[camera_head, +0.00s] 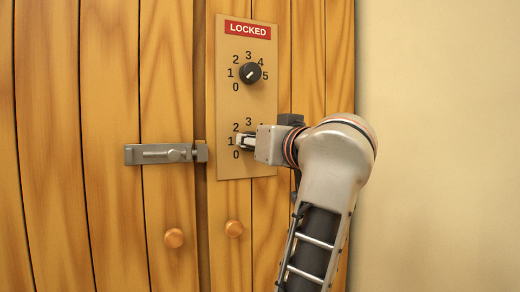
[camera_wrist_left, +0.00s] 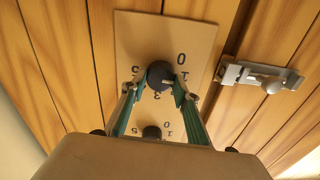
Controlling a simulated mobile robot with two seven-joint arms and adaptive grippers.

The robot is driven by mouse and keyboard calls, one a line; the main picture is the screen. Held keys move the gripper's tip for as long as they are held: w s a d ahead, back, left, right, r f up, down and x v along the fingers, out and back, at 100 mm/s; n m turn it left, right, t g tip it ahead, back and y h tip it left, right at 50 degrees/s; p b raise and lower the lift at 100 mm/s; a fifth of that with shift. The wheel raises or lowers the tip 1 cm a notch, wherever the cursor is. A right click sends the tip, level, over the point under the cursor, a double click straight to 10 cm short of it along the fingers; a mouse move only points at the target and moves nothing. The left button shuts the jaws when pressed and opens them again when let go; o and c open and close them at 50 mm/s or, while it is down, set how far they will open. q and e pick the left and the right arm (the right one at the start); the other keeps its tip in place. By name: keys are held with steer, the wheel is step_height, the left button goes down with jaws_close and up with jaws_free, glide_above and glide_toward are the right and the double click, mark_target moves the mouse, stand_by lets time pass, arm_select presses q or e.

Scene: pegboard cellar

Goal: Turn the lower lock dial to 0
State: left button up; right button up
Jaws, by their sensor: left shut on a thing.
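The lower lock dial (camera_wrist_left: 160,74) is a dark round knob on a tan panel (camera_head: 226,110) with printed numbers. My left gripper (camera_head: 244,141) reaches it from the right in the head view and mostly covers it. In the left wrist view, my left gripper (camera_wrist_left: 159,88) has its two green-edged fingers shut on the sides of the knob. A large 0 is printed just beyond the knob there. I cannot make out where the knob's mark points. My right gripper is in neither view.
The upper dial (camera_head: 250,72) is a black knob above, and a red sign (camera_head: 248,29) reads LOCKED. A grey sliding bolt (camera_head: 160,153) sits left of the panel. Bare wall (camera_head: 440,120) is at the right.

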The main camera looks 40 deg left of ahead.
arm_select(q)
steer(key=shift+a+f+n+b, duration=0.1)
steer(key=shift+n+b, duration=1.5)
steer(key=shift+n, duration=3.3)
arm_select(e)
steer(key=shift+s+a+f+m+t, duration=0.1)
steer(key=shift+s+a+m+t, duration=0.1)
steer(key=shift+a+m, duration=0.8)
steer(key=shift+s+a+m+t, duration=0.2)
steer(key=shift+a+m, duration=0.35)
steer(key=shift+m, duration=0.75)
arm_select(q)
steer(key=o, duration=1.1)
steer(key=v, duration=1.2)
